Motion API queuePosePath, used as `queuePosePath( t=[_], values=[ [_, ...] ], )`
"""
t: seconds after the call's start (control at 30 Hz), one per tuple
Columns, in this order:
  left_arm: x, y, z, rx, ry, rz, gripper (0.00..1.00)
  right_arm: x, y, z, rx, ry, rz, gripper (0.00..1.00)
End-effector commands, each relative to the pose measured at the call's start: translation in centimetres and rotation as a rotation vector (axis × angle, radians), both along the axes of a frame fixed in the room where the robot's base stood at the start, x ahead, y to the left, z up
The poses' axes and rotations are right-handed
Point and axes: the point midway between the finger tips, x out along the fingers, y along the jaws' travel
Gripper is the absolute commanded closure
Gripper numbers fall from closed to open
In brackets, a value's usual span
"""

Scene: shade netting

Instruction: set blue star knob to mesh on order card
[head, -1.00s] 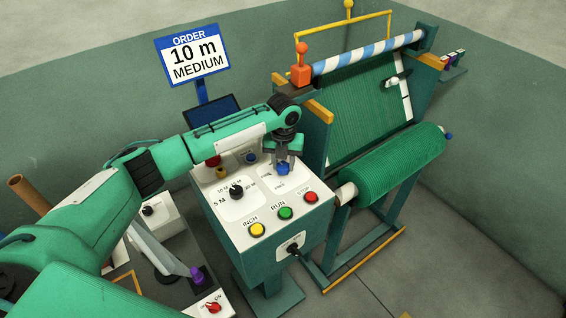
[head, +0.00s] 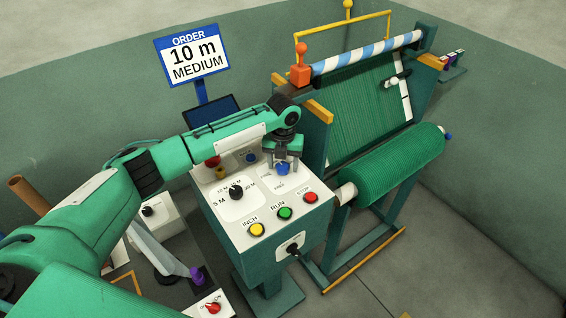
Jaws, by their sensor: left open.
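The order card (head: 193,56) stands at the upper left and reads "ORDER 10 m MEDIUM". The blue star knob (head: 283,169) is on the white top of the control box (head: 238,211), with small labels around it; its pointer is too small to read. My left gripper (head: 282,164) is right above the knob, pointing down, with its fingers at either side of it. The fingers are open, and I cannot tell whether they touch the knob. My right gripper is out of view.
A black knob (head: 236,193) with metre labels sits left of the blue one. Yellow (head: 257,230), green (head: 285,213) and red (head: 310,197) buttons line the box's front edge. The green net roll (head: 395,165) and its frame stand close on the right.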

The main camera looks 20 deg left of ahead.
Motion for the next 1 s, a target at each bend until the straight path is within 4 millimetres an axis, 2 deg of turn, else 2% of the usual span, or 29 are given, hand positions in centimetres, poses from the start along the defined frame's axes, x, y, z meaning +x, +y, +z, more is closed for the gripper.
queuePosePath(
  t=[0.13,0.23,0.5,0.7,0.83,1.0],
  values=[
    [0.1,0.0,0.9,-0.002,-0.003,-0.001,0.43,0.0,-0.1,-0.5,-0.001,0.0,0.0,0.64],
    [0.1,0.0,2.4,-0.001,-0.004,-0.001,0.43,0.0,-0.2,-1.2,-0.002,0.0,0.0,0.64],
    [0.1,0.0,8.5,0.0,-0.005,-0.001,0.43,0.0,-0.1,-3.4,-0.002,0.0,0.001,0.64],
    [0.1,0.0,12.1,-0.001,-0.003,-0.001,0.43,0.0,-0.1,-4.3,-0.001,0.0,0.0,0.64],
    [0.0,0.0,13.3,-0.001,-0.001,-0.001,0.43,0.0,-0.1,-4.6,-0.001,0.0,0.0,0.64],
    [0.0,0.0,13.8,0.0,0.0,-0.001,0.43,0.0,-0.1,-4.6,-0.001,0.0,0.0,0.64]
  ],
)
